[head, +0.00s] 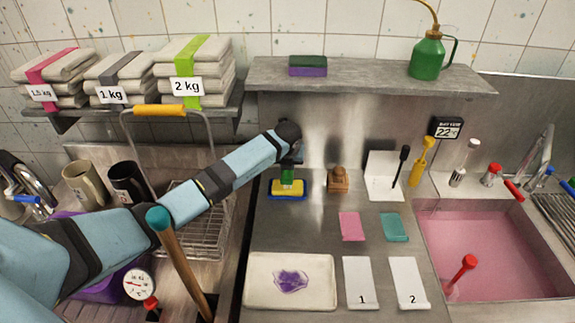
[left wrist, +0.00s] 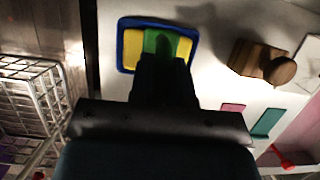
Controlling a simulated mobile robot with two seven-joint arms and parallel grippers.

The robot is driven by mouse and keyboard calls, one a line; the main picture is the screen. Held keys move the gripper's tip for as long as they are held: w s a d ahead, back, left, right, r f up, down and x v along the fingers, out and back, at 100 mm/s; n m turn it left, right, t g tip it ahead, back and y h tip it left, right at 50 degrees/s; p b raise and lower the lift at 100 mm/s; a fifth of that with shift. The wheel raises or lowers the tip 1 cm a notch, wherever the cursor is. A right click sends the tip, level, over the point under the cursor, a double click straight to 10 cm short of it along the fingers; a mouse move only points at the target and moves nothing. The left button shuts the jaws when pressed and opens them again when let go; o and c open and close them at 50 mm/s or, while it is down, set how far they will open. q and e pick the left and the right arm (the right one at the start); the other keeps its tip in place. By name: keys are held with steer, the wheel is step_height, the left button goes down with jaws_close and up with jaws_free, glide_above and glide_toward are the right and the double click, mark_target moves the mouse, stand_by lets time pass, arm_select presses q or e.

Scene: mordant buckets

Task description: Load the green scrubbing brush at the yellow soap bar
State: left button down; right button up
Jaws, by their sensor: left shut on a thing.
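The green scrubbing brush (head: 287,174) is upright at the yellow soap bar (head: 298,188), which lies in a blue dish (head: 274,195) on the steel counter. My left gripper (head: 291,160) reaches down from above and is shut on the green brush. In the left wrist view, the green brush (left wrist: 155,41) covers the middle of the yellow soap bar (left wrist: 132,50), inside the blue dish rim (left wrist: 121,44). My gripper fingers (left wrist: 164,62) hide part of the brush. The contact under the brush is hidden. My right gripper is in neither view.
A wooden stamp-like block (head: 338,181) stands right of the dish. A wire basket (head: 205,240) is left; a pink-filled sink (head: 480,240) is right.

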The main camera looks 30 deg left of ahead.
arm_select(q)
steer(key=shift+r+p, duration=1.1)
steer(key=shift+r, duration=1.4)
